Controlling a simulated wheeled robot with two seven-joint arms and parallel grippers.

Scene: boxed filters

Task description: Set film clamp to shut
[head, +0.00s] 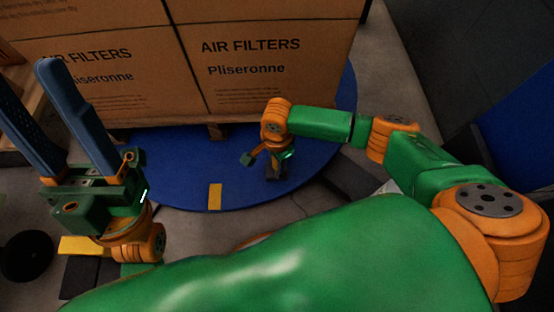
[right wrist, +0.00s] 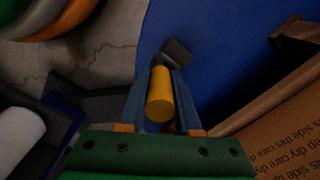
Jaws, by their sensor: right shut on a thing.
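A yellow cylindrical handle (right wrist: 160,98), which I take to be part of the film clamp, shows in the right wrist view. My right gripper (right wrist: 165,74) is shut on it, with a blue finger on each side. A dark grey block (right wrist: 177,51) shows just beyond the fingertips; I cannot tell whether it belongs to the clamp. In the head view my right gripper (head: 276,168) points down at the front edge of the blue round platform, and the handle cannot be made out there. My left gripper (head: 25,80) is open and empty, its blue fingers raised at the left.
Cardboard boxes (head: 270,60) marked AIR FILTERS stand stacked at the back of the blue platform (head: 180,180). A yellow patch (head: 215,196) is on the platform's front edge. A black round object (head: 27,256) is at the lower left. A blue panel (head: 520,120) is at the right.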

